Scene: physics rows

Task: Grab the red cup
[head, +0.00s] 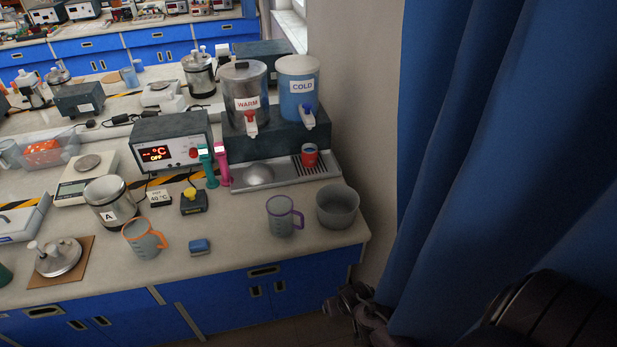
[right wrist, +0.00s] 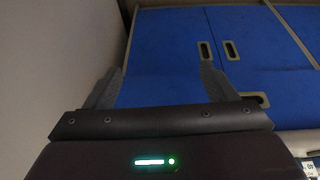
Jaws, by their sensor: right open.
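A small red cup (head: 310,157) stands on the drip tray (head: 285,176) below the blue COLD dispenser (head: 298,88), at the right of the bench. My right gripper (head: 348,300) is low at the lower right of the head view, in front of the bench and below its top, well apart from the cup. In the right wrist view its two fingers (right wrist: 160,86) are spread with nothing between them. The cup is not in the right wrist view. My left gripper is not in view.
A purple-handled jug (head: 281,216) and a grey bowl (head: 337,207) stand at the bench's front edge, before the tray. A metal WARM dispenser (head: 245,90) is left of COLD. A blue curtain (head: 470,150) hangs at right. Blue cabinet doors (right wrist: 180,50) face my right wrist.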

